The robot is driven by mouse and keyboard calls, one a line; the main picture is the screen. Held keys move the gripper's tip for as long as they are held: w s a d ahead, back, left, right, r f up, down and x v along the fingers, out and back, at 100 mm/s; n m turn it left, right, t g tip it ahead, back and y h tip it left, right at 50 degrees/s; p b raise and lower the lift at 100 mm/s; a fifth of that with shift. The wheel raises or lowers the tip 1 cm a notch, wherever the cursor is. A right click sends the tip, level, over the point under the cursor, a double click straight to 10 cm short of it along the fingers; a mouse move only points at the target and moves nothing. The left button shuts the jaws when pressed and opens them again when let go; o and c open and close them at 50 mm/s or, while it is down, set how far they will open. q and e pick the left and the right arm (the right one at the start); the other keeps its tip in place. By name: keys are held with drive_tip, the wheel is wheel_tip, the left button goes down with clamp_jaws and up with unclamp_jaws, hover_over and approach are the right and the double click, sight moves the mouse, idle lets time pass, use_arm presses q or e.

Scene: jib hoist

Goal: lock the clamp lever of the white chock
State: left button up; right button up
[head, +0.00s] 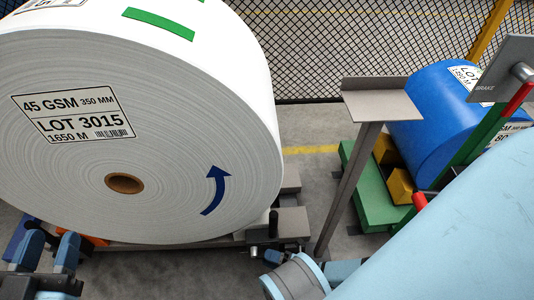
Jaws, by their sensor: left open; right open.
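The white roll (160,165) stands large at the left, with a label and a blue arrow on its face. A grey block (291,223) sits low against its right side, with a small dark upright piece (273,223) in front. I cannot tell whether this piece is the clamp lever, and no chock that is white in colour shows. My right gripper (263,255) is open, just below this dark piece, small and partly hidden by its own wrist. I cannot tell whether it touches anything. My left gripper (49,251) is open and empty at the bottom left, in front of the roll's lower edge.
A grey post with a flat top (382,103) stands right of the white roll. Behind it a blue roll (432,115) rests on a green base (372,200) with yellow chocks (400,185). A brake panel (503,68) with a red handle is at right. A mesh fence closes the back.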

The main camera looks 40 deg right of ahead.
use_arm(q)
drive_tip(key=shift+s+d+f+n+y+p, duration=0.15)
drive_tip(key=shift+s+d+n+y+p, duration=0.2)
drive_tip(key=shift+n+p, duration=0.35)
use_arm(e)
drive_tip(key=v, duration=1.2)
drive_tip(key=shift+s+d, duration=0.2)
drive_tip(key=shift+s, duration=0.15)
use_arm(q)
drive_tip(key=shift+a, duration=0.1)
use_arm(e)
drive_tip(key=shift+w, duration=0.1)
